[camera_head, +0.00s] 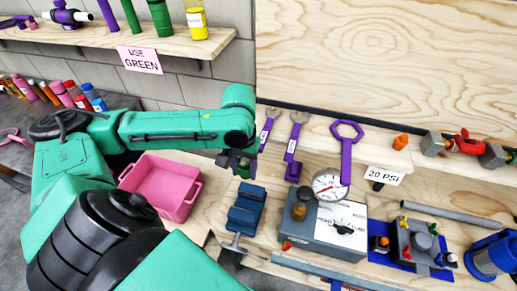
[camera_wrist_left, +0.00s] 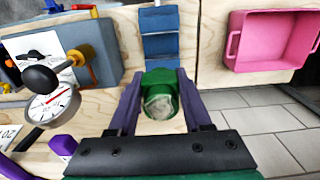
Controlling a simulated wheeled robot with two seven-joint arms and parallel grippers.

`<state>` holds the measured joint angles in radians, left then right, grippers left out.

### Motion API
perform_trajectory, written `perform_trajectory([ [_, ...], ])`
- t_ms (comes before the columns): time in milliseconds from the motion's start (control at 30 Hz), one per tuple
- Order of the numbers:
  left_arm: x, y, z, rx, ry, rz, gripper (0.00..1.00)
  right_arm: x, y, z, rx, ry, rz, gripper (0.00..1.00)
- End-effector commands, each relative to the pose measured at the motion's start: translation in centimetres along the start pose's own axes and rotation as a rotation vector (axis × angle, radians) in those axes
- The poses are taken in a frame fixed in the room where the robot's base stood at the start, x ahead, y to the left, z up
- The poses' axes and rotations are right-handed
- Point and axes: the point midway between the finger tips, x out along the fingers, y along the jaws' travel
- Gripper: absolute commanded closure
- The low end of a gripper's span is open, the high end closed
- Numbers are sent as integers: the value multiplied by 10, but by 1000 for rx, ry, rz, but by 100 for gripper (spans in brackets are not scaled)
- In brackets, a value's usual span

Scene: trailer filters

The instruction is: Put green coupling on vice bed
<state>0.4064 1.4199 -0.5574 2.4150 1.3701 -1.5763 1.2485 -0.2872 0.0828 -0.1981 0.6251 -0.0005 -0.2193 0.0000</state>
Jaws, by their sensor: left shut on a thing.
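The green coupling (camera_wrist_left: 160,94) is held between the purple fingers of my left gripper (camera_wrist_left: 161,102) in the left wrist view, its round end facing the camera. In the head view the coupling (camera_head: 243,169) shows small below my left gripper (camera_head: 236,162). The blue vice (camera_head: 246,207) stands on the wooden bench just below the gripper in the picture. The vice (camera_wrist_left: 160,42) also shows beyond the coupling in the left wrist view, with the coupling apart from or overlapping its near end; I cannot tell the height between them. My right gripper is not seen.
A pink bin (camera_head: 163,188) stands left of the vice. A grey gauge box (camera_head: 327,222) with a round dial (camera_head: 329,185) stands right of it. Purple wrenches (camera_head: 347,150) hang behind. A "USE GREEN" sign (camera_head: 140,60) hangs under the upper shelf (camera_head: 100,38).

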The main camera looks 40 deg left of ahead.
Motion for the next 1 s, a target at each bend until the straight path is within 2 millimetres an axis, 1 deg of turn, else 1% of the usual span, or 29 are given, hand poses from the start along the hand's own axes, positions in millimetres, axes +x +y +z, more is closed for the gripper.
perform_trajectory([
  [67,8,0,1,0,-4,0,100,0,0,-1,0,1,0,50],
  [167,28,0,2,-1,-7,0,100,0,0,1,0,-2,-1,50],
  [333,65,0,1,-2,-5,1,100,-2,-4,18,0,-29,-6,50],
  [433,86,0,1,0,-5,0,100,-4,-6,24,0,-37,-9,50],
  [567,115,0,1,0,-5,0,100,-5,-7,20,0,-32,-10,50],
  [700,147,0,1,0,-4,-1,100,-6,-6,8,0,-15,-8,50],
  [867,166,0,1,0,-3,1,100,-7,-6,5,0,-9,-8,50],
  [1000,192,0,0,-2,-3,0,100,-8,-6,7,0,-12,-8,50],
])
